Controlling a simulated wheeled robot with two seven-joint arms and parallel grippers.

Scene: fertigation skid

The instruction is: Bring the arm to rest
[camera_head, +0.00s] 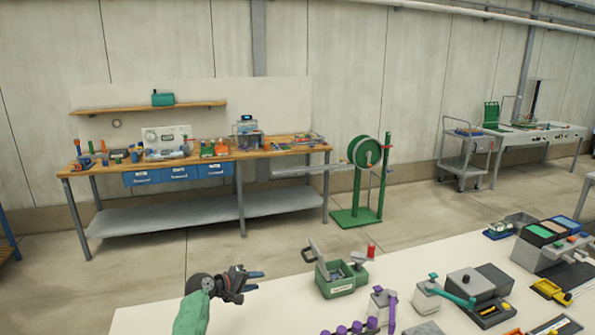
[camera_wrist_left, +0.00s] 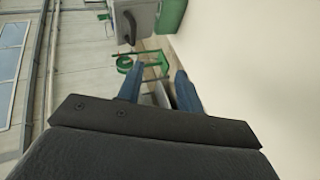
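My left gripper (camera_head: 256,280) hangs in the air over the front left part of the white table (camera_head: 270,318), with its fingers pointing right. Its two blue fingertips stand apart with nothing between them; the left wrist view also shows this gap (camera_wrist_left: 158,90). A green box (camera_head: 338,285) with a raised grey lid (camera_head: 316,252) stands to the right of the gripper, apart from it. The box (camera_wrist_left: 172,14) and the lid (camera_wrist_left: 132,20) show at the top of the left wrist view. My right gripper is in neither view.
Purple-knobbed parts (camera_head: 357,328), a grey device (camera_head: 478,288) and several other items crowd the table's right side. A workbench (camera_head: 285,152) and a green reel stand (camera_head: 356,216) stand behind. The table's left front is clear.

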